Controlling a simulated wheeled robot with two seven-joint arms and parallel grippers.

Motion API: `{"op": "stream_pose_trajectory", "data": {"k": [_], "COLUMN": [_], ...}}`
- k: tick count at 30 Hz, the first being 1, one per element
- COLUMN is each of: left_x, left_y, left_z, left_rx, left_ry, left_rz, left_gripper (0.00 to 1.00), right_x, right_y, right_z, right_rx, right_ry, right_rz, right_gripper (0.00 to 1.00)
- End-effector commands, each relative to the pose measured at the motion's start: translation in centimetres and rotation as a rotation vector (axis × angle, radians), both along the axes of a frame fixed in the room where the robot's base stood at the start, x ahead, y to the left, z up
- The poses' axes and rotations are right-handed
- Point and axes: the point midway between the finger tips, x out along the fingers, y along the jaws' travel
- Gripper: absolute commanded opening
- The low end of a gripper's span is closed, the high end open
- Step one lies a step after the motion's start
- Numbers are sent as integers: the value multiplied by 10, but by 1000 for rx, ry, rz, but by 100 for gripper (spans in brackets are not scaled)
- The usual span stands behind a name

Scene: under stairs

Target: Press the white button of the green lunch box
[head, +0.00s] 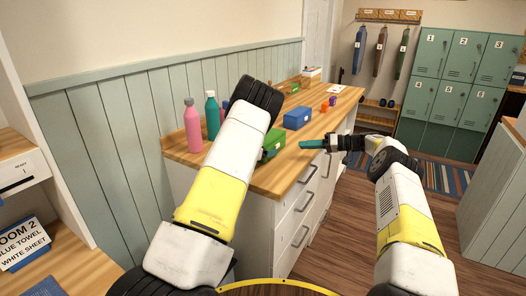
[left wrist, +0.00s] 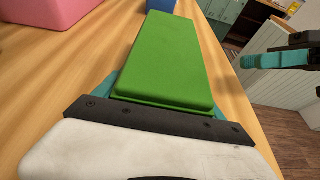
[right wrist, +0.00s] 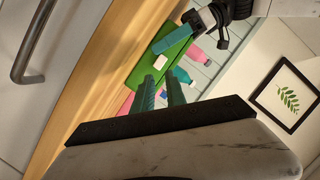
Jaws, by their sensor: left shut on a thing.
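The green lunch box (head: 273,141) lies near the front edge of the counter, partly hidden by my left arm in the head view. My left gripper (left wrist: 160,92) is shut on it, with teal fingers along its sides; its lid fills the middle of the left wrist view. The white button (right wrist: 160,62) shows on the box's near face in the right wrist view. My right gripper (head: 302,143) is right of the box, beyond the counter's edge, pointing toward it. Its teal fingers (right wrist: 162,88) are empty, with a narrow gap between them, apart from the button.
A blue box (head: 297,118) stands behind the green one. A pink box (left wrist: 45,10) is beside it, hidden in the head view. Pink (head: 193,125) and teal (head: 212,115) bottles stand by the wall. Drawer handles (head: 300,237) stick out below the counter (head: 280,182).

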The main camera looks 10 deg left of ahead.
Motion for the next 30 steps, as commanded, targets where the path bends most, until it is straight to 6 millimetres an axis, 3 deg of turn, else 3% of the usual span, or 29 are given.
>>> {"op": "stream_pose_trajectory", "data": {"k": [2,30], "left_x": [0,0], "left_y": [0,0], "left_z": [0,0], "left_rx": [0,0], "left_ry": [0,0], "left_rz": [0,0], "left_gripper": [28,28], "right_x": [0,0], "right_y": [0,0], "right_z": [0,0], "right_rx": [0,0], "right_ry": [0,0], "right_rz": [0,0], "right_gripper": [0,0]}}
